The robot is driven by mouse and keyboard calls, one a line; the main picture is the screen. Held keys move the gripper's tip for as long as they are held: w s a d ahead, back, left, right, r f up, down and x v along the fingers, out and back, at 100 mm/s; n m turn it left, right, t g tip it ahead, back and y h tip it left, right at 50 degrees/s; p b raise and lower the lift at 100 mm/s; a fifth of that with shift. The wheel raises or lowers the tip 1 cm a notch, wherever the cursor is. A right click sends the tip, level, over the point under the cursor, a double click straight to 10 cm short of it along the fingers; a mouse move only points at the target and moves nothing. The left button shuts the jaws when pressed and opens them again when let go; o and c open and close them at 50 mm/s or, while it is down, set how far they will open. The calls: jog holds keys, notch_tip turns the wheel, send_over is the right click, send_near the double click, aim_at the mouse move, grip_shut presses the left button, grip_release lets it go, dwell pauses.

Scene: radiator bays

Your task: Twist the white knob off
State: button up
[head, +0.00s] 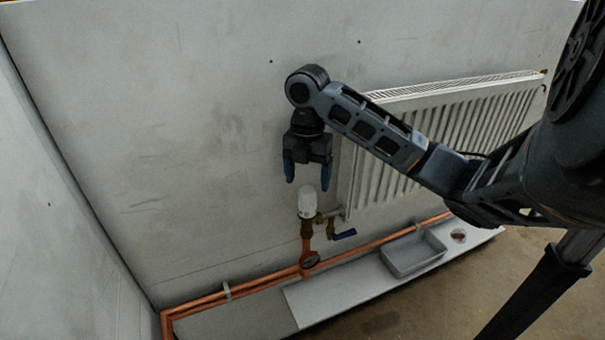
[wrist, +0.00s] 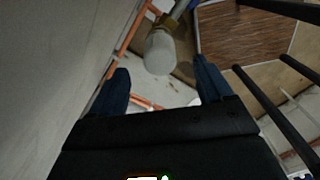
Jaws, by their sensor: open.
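The white knob (head: 307,200) stands upright on a brass valve (head: 307,229) at the lower left corner of the radiator. My gripper (head: 307,180) is open and points down just above the knob, with its blue fingers spread and nothing between them. In the wrist view the knob (wrist: 159,52) shows beyond the fingertips, roughly between the two fingers of my gripper (wrist: 164,75). The knob and the fingers look apart.
A white radiator (head: 440,135) hangs on the wall to the right. A blue-handled lever (head: 344,234) sits beside the valve. A grey tray (head: 413,254) lies on the white ledge.

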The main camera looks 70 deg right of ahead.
aim_at(307, 203)
jog(key=shift+f+b, duration=0.8)
jog(key=shift+f, duration=3.05)
jog(key=shift+c, duration=0.3)
jog(key=c, duration=1.1)
jog(key=shift+c, duration=0.2)
jog(key=shift+f+b, duration=0.2)
jog(key=shift+b, duration=0.1)
